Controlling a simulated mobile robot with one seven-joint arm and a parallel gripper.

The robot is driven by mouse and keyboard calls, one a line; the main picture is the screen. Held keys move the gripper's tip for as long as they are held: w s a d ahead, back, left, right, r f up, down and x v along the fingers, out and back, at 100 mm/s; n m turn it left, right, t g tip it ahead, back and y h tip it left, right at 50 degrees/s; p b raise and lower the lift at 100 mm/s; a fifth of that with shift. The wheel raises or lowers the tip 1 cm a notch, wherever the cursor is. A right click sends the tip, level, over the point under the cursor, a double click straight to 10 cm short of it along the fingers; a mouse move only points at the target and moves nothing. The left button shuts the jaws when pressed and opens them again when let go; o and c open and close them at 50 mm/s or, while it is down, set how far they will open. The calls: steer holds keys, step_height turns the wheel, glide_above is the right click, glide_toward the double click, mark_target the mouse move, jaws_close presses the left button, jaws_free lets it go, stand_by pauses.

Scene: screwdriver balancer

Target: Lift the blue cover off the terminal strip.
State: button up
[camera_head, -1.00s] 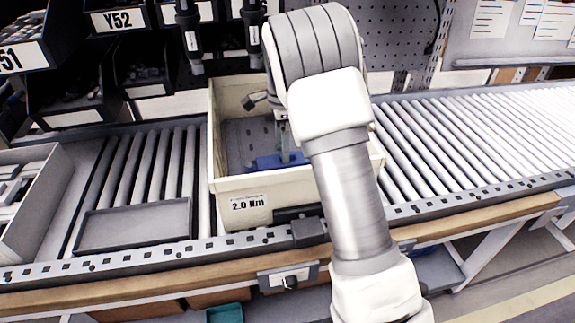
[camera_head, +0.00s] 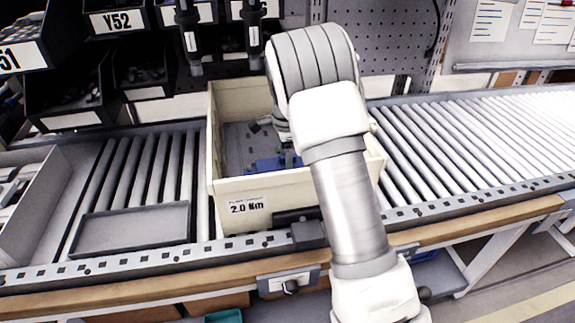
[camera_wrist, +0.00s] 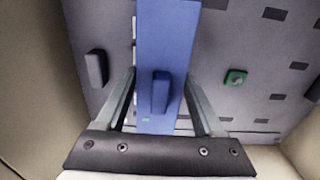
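The blue cover (camera_wrist: 166,40) is a long bar with a small raised blue grip (camera_wrist: 161,92) on top. It lies on the grey floor of the cream crate (camera_head: 250,184), and part of it also shows in the head view (camera_head: 264,165). My gripper (camera_wrist: 160,73) is open in the wrist view, with one finger on each side of the cover's grip. Gaps show between the fingers and the grip. In the head view my arm hides most of the gripper and the right part of the cover. The terminal strip under the cover is mostly hidden.
The crate walls stand close around my gripper. An empty grey tray (camera_head: 133,227) lies left of the crate. Black tools (camera_head: 188,30) hang above.

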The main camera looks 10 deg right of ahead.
jaws_close()
step_height(320, 180, up, 10)
steer(key=shift+r+p, duration=0.1)
steer(key=shift+p, duration=1.05)
